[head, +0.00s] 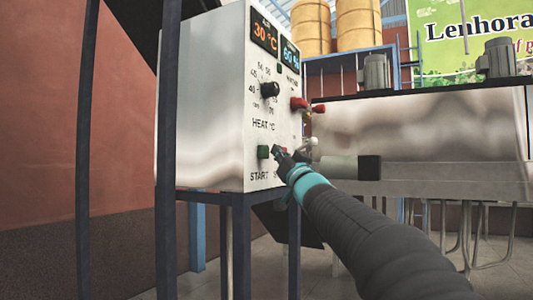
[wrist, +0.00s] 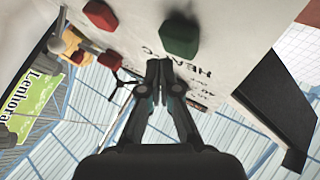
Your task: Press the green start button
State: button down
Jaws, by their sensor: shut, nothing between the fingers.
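The green start button (head: 263,151) sits low on the white control panel (head: 262,178), above the word START. It also shows in the wrist view (wrist: 180,37), just beyond the fingertips. My gripper (head: 278,151) is shut and empty, its tips just right of the green button in the head view. The tips also show in the wrist view (wrist: 160,66). I cannot tell whether they touch the panel. A red button (wrist: 101,14) lies left of the green one in the wrist view; my gripper mostly hides it in the head view.
A black dial (head: 270,89) and lit displays (head: 264,34) are above the buttons. Red-handled fittings (head: 299,104) stick out at the panel's right edge. A dark upright post (head: 168,150) stands at the left. A steel machine (head: 420,140) fills the right.

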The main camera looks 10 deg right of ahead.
dwell(0.7)
jog(key=shift+w+a, duration=0.3)
jog(key=shift+a, duration=0.05)
jog(key=shift+w+a, duration=0.3)
jog(key=shift+a, duration=0.15)
dwell(1.0)
jog(key=shift+d, duration=0.1)
jog(key=shift+s+d+p, duration=0.3)
jog(key=shift+s+d, duration=0.3)
jog(key=shift+d, duration=0.05)
jog(key=shift+d, duration=0.1)
jog(key=s+d, duration=0.1)
jog(key=d, duration=0.1)
jog(key=s+d+p, duration=0.1)
jog(key=s+d, duration=0.1)
dwell(0.7)
dwell(0.6)
